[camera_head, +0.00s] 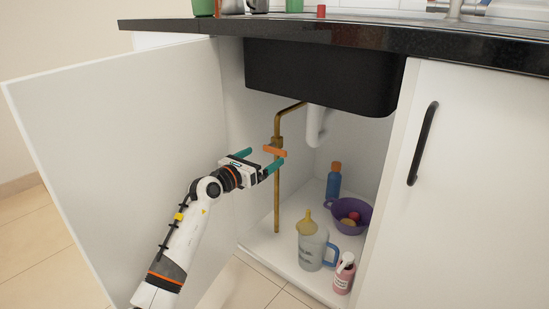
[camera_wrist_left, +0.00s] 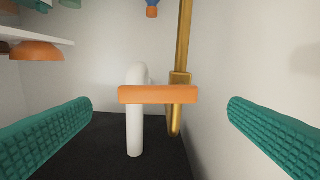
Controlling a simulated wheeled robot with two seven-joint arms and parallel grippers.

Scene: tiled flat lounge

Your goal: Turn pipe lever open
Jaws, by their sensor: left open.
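The orange pipe lever (camera_head: 270,149) sits on a brass pipe (camera_head: 277,200) under the sink and looks roughly crosswise to it. In the left wrist view the lever (camera_wrist_left: 150,95) spans the middle of the picture, in front of the brass pipe (camera_wrist_left: 184,40). My left gripper (camera_head: 261,160) is open, with teal fingers. It is close to the lever. In the wrist view a finger shows on each side of the lever, with a gap on both sides. No contact with the lever is visible. My right gripper is out of view.
The open cabinet door (camera_head: 120,150) stands left of my arm. A black sink basin (camera_head: 320,78) and white drain pipe (camera_head: 315,125) are above and behind. On the cabinet floor are a blue bottle (camera_head: 333,182), purple colander (camera_head: 340,219), grey-blue jug (camera_head: 312,250) and pink bottle (camera_head: 343,277).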

